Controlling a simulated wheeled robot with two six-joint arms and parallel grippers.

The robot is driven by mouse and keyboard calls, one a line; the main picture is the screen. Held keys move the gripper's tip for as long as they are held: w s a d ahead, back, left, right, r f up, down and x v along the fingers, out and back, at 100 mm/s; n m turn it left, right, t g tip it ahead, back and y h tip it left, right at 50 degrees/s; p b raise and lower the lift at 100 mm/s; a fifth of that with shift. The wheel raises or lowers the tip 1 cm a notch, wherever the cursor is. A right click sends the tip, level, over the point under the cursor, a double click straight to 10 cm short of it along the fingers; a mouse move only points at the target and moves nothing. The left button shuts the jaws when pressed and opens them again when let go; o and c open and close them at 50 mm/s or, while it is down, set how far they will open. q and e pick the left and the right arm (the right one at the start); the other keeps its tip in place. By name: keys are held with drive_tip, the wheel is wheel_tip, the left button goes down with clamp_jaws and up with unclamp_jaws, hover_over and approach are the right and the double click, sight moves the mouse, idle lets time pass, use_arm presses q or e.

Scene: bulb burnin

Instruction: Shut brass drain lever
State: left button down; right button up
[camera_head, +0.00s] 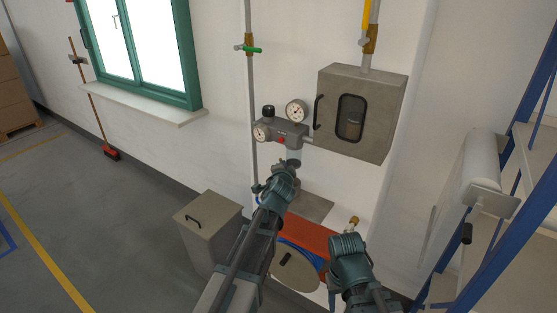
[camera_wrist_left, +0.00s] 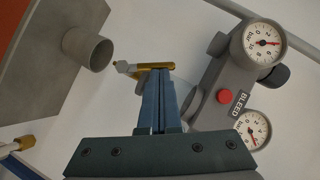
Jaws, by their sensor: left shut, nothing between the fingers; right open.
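The brass drain lever (camera_wrist_left: 150,68) shows in the left wrist view at the tips of my left gripper, beside the grey gauge unit (camera_wrist_left: 215,95). The lever lies roughly across the fingertips; I cannot tell whether they touch it. My left gripper (camera_wrist_left: 158,75) is shut with nothing between its fingers. In the head view my left gripper (camera_head: 291,168) is just below the gauge unit (camera_head: 285,133) and the lever is hidden. My right gripper (camera_head: 347,242) is open and low at the right, near a brass fitting (camera_head: 354,220).
A grey cabinet (camera_head: 385,110) with a small window hangs right of the gauges. A green-handled valve (camera_head: 250,49) sits on the pipe at left. A grey bin (camera_head: 208,225) stands below left, and a blue-framed rack (camera_head: 480,240) is at right.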

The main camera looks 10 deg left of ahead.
use_arm(q)
drive_tip(key=a+n+g+h, duration=0.1)
drive_tip(key=n+h, duration=0.1)
drive_tip(key=w+a+f+n+g+h+p, duration=0.1)
drive_tip(key=n+h, duration=0.1)
drive_tip(key=a+f+n+g+h+p, duration=0.1)
drive_tip(key=a+n, duration=0.1)
drive_tip(key=shift+w+a+f+g+h, duration=0.1)
drive_tip(key=shift+w+f+g+h, duration=0.1)
drive_tip(key=shift+w+g+h, duration=0.15)
idle(0.3)
drive_tip(key=shift+a+f, duration=0.1)
drive_tip(key=shift+r+p, duration=0.2)
drive_tip(key=shift+p, duration=0.15)
idle(0.5)
